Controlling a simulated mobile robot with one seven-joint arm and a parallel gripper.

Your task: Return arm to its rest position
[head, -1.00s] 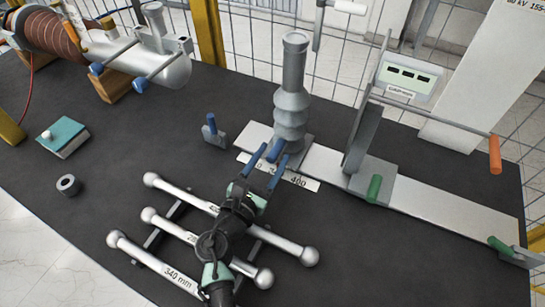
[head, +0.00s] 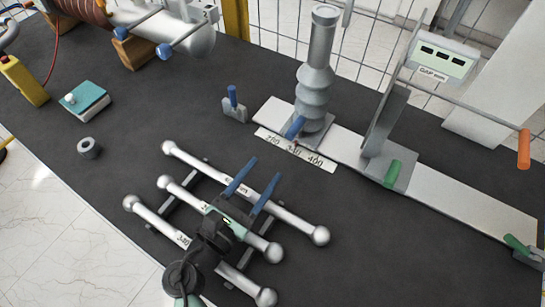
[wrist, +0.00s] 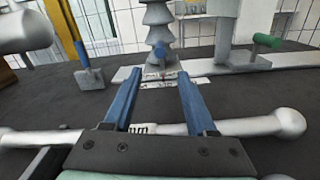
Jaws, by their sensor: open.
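My gripper (head: 254,185) is open and empty, its two blue fingers held above the rack of metal rods in the head view. It also shows in the wrist view (wrist: 158,100), with the fingers spread apart and nothing between them. The silver rods with ball ends lie side by side on the dark table; the far rod (head: 285,218) passes under the fingers, and the middle rod (head: 180,190) is partly hidden by my arm. The near rod (head: 150,220) has a label and is also partly covered by my arm.
A grey ribbed insulator (head: 315,75) stands on a pale rail (head: 455,205) with a scale plate (head: 294,150). A gap display (head: 440,57) stands to its right. A teal book-like box (head: 84,100) and a grey ring (head: 88,148) lie left.

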